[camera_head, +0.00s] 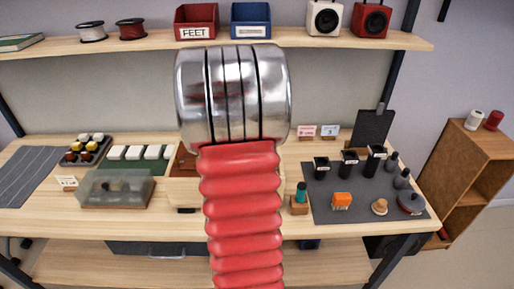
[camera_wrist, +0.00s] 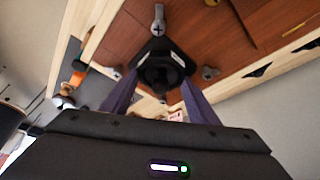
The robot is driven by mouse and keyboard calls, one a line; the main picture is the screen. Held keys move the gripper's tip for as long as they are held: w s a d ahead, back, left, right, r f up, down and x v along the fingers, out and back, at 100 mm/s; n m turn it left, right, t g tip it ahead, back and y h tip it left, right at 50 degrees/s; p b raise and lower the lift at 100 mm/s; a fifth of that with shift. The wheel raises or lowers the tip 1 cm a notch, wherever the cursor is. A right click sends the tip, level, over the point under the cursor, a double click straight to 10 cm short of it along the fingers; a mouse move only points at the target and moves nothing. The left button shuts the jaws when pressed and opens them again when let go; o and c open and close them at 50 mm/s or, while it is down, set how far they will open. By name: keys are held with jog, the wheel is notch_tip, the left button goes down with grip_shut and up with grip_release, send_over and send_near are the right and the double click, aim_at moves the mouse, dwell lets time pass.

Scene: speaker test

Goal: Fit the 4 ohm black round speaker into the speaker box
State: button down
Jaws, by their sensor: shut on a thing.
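My gripper (camera_wrist: 158,100) is shut on a black speaker-like piece (camera_wrist: 163,66). The piece has a square-looking frame with cut corners and a dark round middle; no label on it is readable. It shows in front of a reddish-brown wooden panel (camera_wrist: 225,40) with pale wooden edges, which looks like the speaker box. I cannot tell whether the piece touches the panel. In the head view my arm hides the gripper and most of the box; only a pale wooden wall (camera_head: 184,192) and some brown inside show at its left.
Grey knob-like parts (camera_wrist: 158,18) stand around the panel. A dark mat (camera_head: 328,212) at right holds several black labelled holders, an orange part (camera_head: 342,201) and grey pieces. A clear-covered box (camera_head: 115,189) stands at left. A shelf (camera_head: 60,50) with bins and speakers runs above.

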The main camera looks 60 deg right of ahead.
jog(key=c, duration=0.6)
grip_release()
jog(key=v, duration=1.3)
jog(key=shift+w+a+r, duration=0.15)
jog(key=shift+a+r, duration=0.05)
jog(key=shift+r, duration=0.1)
